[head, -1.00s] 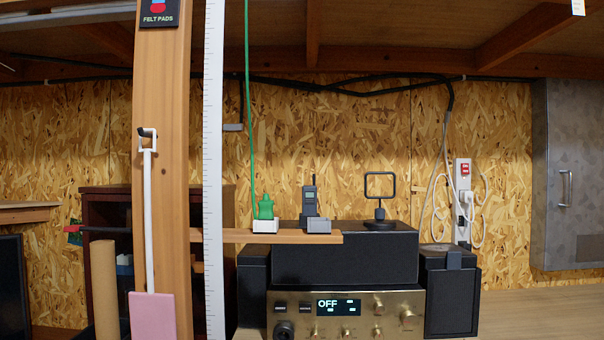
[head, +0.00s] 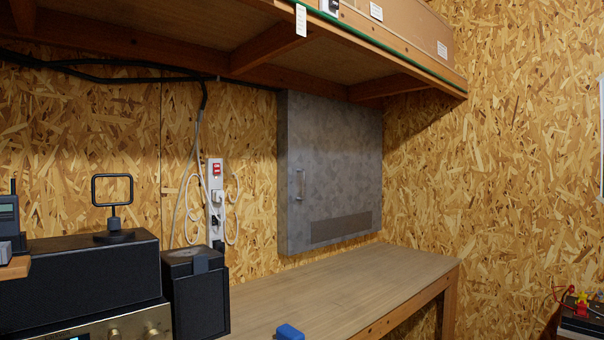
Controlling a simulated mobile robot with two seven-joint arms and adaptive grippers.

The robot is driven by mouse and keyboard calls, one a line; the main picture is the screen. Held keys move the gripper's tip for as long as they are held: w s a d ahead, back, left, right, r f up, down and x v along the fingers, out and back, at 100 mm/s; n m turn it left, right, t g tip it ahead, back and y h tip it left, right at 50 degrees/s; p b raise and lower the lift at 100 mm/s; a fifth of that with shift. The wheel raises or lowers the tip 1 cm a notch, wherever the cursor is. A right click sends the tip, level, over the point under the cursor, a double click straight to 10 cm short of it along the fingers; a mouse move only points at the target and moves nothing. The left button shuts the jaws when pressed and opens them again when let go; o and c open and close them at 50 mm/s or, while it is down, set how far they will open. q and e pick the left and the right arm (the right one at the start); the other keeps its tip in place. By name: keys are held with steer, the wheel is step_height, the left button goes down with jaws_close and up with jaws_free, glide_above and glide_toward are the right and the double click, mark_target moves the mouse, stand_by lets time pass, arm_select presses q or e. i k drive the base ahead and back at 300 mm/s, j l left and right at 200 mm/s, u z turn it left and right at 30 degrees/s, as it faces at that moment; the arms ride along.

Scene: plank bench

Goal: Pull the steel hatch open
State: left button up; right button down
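The steel hatch (head: 335,165) is a grey, mottled metal door on a shallow box fixed to the chipboard wall, right of centre in the head view. It looks shut. A small upright bar handle (head: 300,184) sits near its left edge, and a darker rectangular panel (head: 341,228) is low on its face. Neither of my grippers shows in the head view.
A wooden bench (head: 330,285) runs below the hatch, mostly clear, with a blue object (head: 289,331) at its front edge. Black boxes (head: 80,280) stand at left. A white power strip (head: 216,195) with cables hangs left of the hatch. A shelf (head: 400,62) overhangs above.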

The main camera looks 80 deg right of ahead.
mark_target(330, 151)
steer(key=z, duration=0.5)
steer(key=j+z, duration=0.1)
steer(key=z, duration=0.85)
steer(key=j+z, duration=0.1)
steer(key=z, duration=0.35)
steer(key=k+z, duration=0.1)
steer(key=z, duration=0.85)
steer(key=i+l, duration=0.95)
steer(key=l+z, duration=0.05)
steer(key=l, duration=0.1)
